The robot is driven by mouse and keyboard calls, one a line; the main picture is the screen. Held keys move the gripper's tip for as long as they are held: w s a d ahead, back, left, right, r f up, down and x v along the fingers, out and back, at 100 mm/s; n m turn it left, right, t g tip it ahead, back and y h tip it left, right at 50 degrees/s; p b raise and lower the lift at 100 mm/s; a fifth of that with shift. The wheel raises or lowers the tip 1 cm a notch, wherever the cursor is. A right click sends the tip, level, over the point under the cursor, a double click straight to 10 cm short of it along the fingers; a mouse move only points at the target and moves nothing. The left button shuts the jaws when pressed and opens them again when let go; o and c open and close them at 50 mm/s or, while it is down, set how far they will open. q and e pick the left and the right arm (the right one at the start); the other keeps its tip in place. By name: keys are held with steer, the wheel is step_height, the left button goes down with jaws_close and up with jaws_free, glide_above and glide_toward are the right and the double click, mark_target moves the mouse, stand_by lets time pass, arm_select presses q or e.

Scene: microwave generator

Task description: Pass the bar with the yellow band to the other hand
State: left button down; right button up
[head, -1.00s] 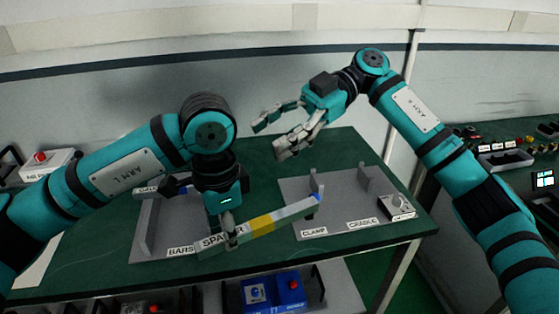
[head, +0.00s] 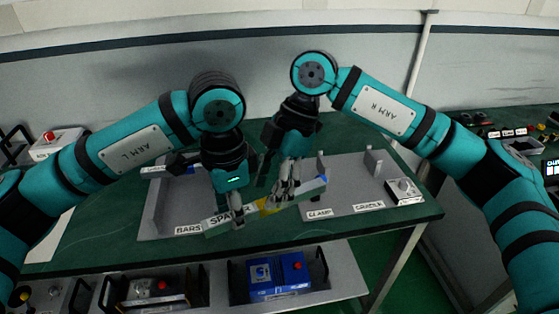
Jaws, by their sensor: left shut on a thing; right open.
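The bar with the yellow band (head: 307,190) is held roughly level above the front of the green table, with a blue tip at its right end. My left gripper (head: 237,217) points down and is shut on the bar's left part, by the label that is partly covered. My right gripper (head: 284,193) points down at the yellow band, right of the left gripper. Its fingers are open and hide part of the band and bar. Whether they touch the bar I cannot tell.
A grey tray labelled BARS (head: 160,222) lies behind on the left. A grey plate marked CLAMP and CRADLE (head: 345,190) lies on the right, with upright holders and a small knobbed box (head: 404,191). A blue box (head: 277,277) sits on the shelf below.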

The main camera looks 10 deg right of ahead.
steer(key=shift+x, duration=1.45)
arm_select(q)
steer(key=shift+s, duration=0.1)
arm_select(e)
jaws_close()
arm_select(q)
steer(key=c, duration=1)
jaws_free()
arm_select(e)
steer(key=shift+r, duration=0.1)
